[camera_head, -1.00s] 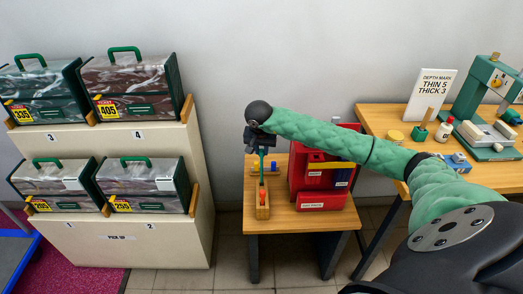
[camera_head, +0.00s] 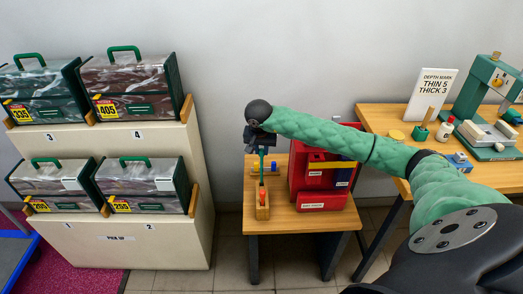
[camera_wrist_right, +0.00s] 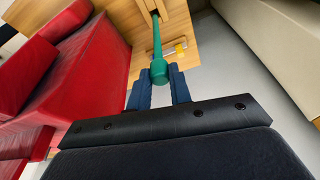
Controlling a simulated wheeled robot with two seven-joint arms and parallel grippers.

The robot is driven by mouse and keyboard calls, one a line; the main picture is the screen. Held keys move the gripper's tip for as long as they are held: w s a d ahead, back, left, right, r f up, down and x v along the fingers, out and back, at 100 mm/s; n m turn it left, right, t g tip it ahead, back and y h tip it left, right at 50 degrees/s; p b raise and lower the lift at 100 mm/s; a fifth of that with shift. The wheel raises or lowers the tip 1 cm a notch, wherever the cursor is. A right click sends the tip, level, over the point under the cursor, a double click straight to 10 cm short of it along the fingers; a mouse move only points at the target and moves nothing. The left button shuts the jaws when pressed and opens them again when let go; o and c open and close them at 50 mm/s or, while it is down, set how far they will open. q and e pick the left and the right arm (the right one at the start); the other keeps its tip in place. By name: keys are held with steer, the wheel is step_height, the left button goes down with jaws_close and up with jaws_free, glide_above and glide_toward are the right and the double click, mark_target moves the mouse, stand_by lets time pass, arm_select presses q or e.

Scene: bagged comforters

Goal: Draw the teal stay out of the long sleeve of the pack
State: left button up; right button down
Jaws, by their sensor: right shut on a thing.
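My right gripper (camera_head: 262,150) is above the left side of the small wooden table. In the right wrist view its blue fingertips (camera_wrist_right: 159,88) are shut on the rounded end of a teal rod (camera_wrist_right: 157,50), which looks like the teal stay. In the head view the rod (camera_head: 262,170) hangs down from the gripper toward a narrow wooden holder (camera_head: 262,206). The red pack (camera_head: 309,180) stands to the right on the same table. Its long sleeve cannot be made out. My left gripper is not in view.
Bagged comforters (camera_head: 140,187) sit on a stepped stand at left. A larger table (camera_head: 375,120) at right carries a sign (camera_head: 431,95), a green press (camera_head: 481,85) and small items.

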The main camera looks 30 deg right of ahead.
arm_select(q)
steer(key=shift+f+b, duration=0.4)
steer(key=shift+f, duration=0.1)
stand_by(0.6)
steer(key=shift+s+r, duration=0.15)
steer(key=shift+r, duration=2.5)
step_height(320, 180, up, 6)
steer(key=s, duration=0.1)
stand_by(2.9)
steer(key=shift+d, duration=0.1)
arm_select(e)
steer(key=shift+f, duration=0.25)
arm_select(q)
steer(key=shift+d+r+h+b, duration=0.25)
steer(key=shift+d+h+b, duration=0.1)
steer(key=shift+b, duration=0.4)
arm_select(e)
steer(key=shift+f, duration=0.7)
